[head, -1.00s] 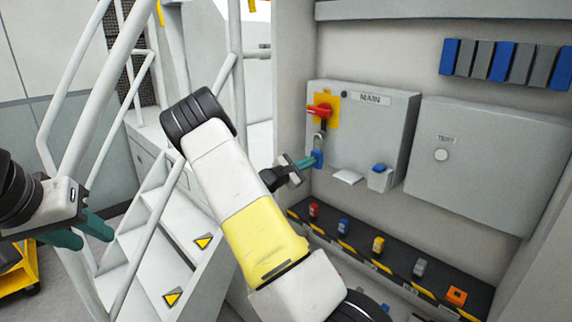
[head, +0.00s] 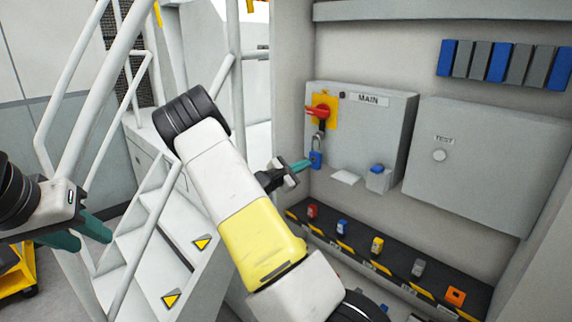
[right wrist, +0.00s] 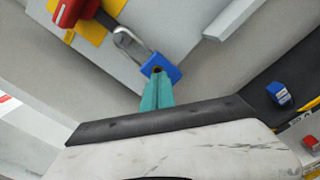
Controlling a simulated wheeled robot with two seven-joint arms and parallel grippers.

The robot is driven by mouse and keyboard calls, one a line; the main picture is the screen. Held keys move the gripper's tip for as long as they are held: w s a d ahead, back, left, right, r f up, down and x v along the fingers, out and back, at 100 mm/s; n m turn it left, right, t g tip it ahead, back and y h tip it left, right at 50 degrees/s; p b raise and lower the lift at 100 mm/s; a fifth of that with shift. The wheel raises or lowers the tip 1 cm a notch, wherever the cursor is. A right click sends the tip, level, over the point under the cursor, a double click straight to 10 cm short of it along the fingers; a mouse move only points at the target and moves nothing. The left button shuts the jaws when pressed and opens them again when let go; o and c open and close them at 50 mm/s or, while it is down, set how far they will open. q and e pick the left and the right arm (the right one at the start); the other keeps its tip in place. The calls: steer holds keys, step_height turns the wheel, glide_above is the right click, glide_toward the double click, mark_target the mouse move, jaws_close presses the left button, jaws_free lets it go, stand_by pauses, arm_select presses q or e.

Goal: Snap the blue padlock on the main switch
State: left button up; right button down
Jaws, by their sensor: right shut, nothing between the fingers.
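The blue padlock (head: 316,160) hangs by its shackle below the red handle of the main switch (head: 320,112), on the grey MAIN box. In the right wrist view the padlock (right wrist: 160,67) hangs at a tilt, its grey shackle running up to the switch. I cannot tell whether the shackle is latched. My right gripper (head: 303,165) is shut and empty, its teal fingertips (right wrist: 156,80) at the padlock's lower end, touching or almost touching it. My left gripper (head: 82,232) is far to the left, fingers apart, with nothing between them.
A second grey box (head: 490,165) is to the right. A dark shelf (head: 395,262) below carries several coloured padlocks. White stairs and railings (head: 150,235) stand between my arms.

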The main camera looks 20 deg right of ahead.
steer(key=v, duration=0.8)
steer(key=s+a+m+g+y, duration=0.1)
steer(key=s+m+g+y, duration=0.8)
steer(key=s, duration=0.8)
steer(key=s+a+r+m+t+y, duration=0.3)
steer(key=s+a+r+t+y, duration=0.1)
steer(key=s+a+r+y, duration=0.1)
steer(key=s+a+r+m+t+y, duration=0.2)
steer(key=s+a+r+t+y, duration=0.2)
steer(key=s+a+r, duration=0.4)
steer(key=s+a, duration=0.1)
steer(key=a, duration=0.3)
steer(key=shift+s+a+r+m+y, duration=0.2)
steer(key=shift+s+a+m+y, duration=0.1)
steer(key=shift+s+m+y, duration=0.1)
